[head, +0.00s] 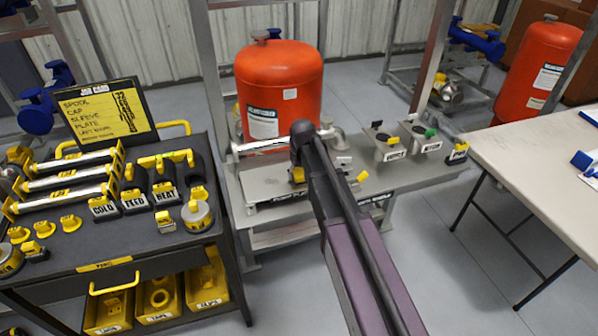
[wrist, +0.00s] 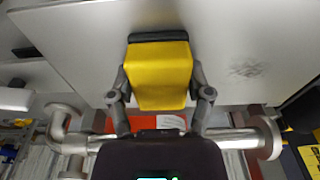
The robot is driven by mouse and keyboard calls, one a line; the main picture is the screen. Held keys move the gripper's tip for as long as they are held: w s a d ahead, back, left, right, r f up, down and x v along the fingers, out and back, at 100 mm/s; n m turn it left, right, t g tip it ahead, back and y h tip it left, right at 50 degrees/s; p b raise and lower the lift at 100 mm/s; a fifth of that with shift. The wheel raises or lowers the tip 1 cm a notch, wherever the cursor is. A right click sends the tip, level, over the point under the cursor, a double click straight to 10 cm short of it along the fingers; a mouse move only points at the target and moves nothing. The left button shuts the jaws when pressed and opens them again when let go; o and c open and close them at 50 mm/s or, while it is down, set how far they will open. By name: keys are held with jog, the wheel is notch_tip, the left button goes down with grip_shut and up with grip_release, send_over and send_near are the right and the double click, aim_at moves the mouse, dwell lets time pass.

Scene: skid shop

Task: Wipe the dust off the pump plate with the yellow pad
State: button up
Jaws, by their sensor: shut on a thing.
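My gripper (wrist: 160,92) is shut on the yellow pad (wrist: 160,75), one finger on each side of it. The pad has a dark layer along its far edge. The pump plate (wrist: 75,55) is a flat light grey surface beyond the pad; whether they touch I cannot tell. A dark grey dust smudge (wrist: 246,70) lies on the plate to the right of the pad in the wrist view. In the head view the plate (head: 265,186) lies on the skid below the orange tank, and a bit of the pad (head: 298,174) shows beside my arm, which hides most of the gripper.
The orange tank (head: 280,85) and a pipe run stand behind the plate. Labelled valve stands (head: 388,147) are to the right on the skid. A black cart (head: 150,245) with yellow-handled parts is at left, a pale table (head: 545,140) at right.

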aim_at(302, 185)
jog(key=shift+s, duration=0.15)
jog(key=shift+s+d, duration=0.25)
jog(key=shift+s, duration=0.55)
jog(key=shift+s+d, duration=0.25)
jog(key=shift+s, duration=0.55)
jog(key=shift+r, duration=0.15)
jog(key=shift+r+p, duration=2.95)
jog(key=shift+p, duration=0.15)
jog(key=shift+r, duration=0.1)
jog(key=shift+w+d+r+p, duration=0.1)
jog(key=shift+r+p, duration=1.3)
jog(key=shift+p, duration=0.15)
